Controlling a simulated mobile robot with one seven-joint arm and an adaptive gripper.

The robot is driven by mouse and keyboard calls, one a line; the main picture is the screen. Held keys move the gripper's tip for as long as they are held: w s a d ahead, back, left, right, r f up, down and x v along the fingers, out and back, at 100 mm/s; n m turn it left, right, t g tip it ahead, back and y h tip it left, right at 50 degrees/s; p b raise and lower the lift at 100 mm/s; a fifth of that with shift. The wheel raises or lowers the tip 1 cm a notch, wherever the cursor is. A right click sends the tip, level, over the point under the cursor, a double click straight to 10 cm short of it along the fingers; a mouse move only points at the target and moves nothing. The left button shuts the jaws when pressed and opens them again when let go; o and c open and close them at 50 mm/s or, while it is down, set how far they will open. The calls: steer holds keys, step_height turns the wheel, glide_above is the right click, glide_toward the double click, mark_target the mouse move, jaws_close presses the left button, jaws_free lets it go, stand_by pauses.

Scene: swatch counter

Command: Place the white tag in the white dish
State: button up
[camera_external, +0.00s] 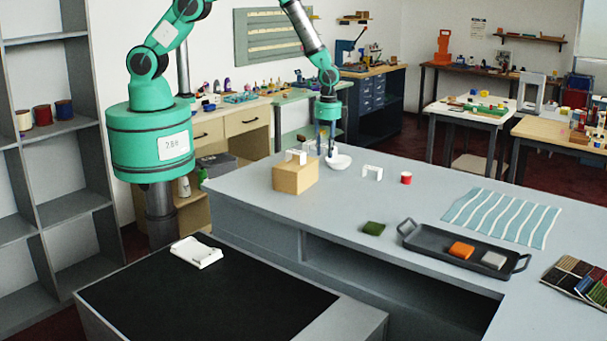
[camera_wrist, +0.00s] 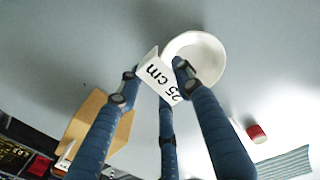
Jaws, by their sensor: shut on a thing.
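The white tag (camera_wrist: 158,76), printed "25 cm", is held tilted between the blue fingers of my gripper (camera_wrist: 154,76) in the wrist view. My gripper also shows at the counter's far side in the external view (camera_external: 327,150), where the tag is too small to make out. The white dish (camera_wrist: 206,48) is a round bowl just beyond the tag, and the tag overlaps its near left rim in the picture. In the external view the dish (camera_external: 340,162) stands upright on the counter, right below my fingertips. Whether the tag touches the dish I cannot tell.
A wooden block (camera_external: 294,178) with a small white bracket (camera_external: 296,155) on top stands left of the dish. A green piece (camera_external: 373,228), dark tray (camera_external: 413,236) and striped cloth (camera_external: 503,217) lie nearer.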

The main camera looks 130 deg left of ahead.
mark_target(327, 147)
steer(key=shift+f+b, duration=0.55)
steer(key=shift+f, duration=0.05)
stand_by(0.3)
steer(key=o, duration=0.8)
steer(key=shift+o, duration=0.2)
steer(key=shift+r, duration=0.2)
steer(key=shift+r+p, duration=0.5)
steer(key=shift+p, duration=0.15)
step_height(327, 147, up, 12)
steer(key=b, duration=0.2)
steer(key=shift+a+f, duration=0.1)
